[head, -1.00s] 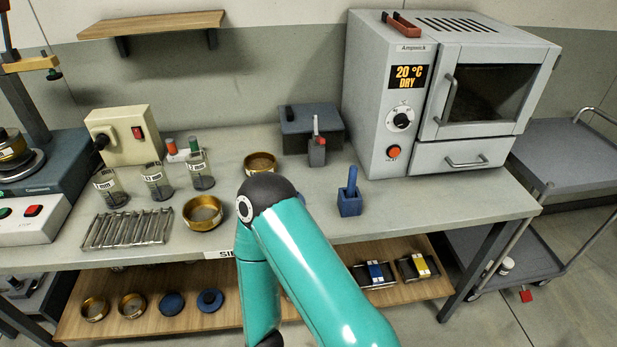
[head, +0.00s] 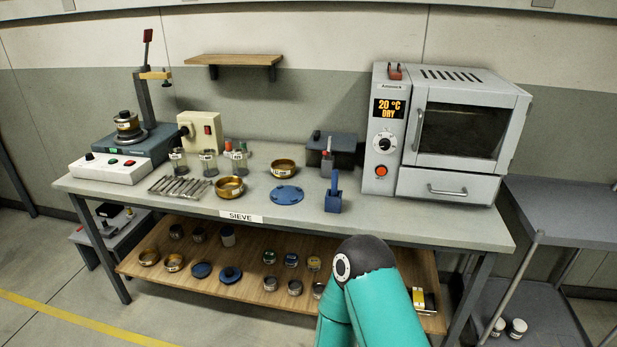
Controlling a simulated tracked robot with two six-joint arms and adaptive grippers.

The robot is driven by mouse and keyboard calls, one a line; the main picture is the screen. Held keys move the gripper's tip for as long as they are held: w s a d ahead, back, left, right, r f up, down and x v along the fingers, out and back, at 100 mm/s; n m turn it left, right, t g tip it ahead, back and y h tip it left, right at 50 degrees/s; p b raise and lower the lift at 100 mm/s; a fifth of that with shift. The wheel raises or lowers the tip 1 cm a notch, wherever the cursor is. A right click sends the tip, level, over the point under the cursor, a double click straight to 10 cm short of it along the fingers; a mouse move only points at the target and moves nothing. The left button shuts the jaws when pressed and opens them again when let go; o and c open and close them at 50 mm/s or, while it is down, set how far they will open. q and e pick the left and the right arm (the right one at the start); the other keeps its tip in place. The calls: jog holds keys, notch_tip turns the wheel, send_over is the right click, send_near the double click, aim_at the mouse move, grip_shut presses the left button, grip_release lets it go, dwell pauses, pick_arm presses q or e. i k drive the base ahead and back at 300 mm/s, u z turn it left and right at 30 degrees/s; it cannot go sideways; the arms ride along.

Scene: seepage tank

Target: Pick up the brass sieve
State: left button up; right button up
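Several brass sieves are in the head view, and I cannot tell which one is meant. One brass sieve (head: 230,188) stands near the bench's front edge, right of the metal rods. Another brass sieve (head: 284,168) stands farther back to its right. Two brass rings or pans (head: 149,257) lie on the lower wooden shelf at left. A brass stack (head: 128,125) sits on the blue-grey machine at far left. Neither of my grippers is in view; only a teal arm of mine shows at the bottom, right of centre, apart from the sieves.
On the bench (head: 400,222), a blue perforated disc (head: 287,195) lies right of the front sieve. A blue holder (head: 334,200), glass jars (head: 209,163), metal rods (head: 180,187) and an oven (head: 450,135) stand around. The lower shelf (head: 130,268) holds several small tins.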

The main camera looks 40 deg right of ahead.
aim_at(280, 168)
jog(key=z, duration=0.45)
jog(key=i, duration=0.95)
jog(key=z, duration=0.05)
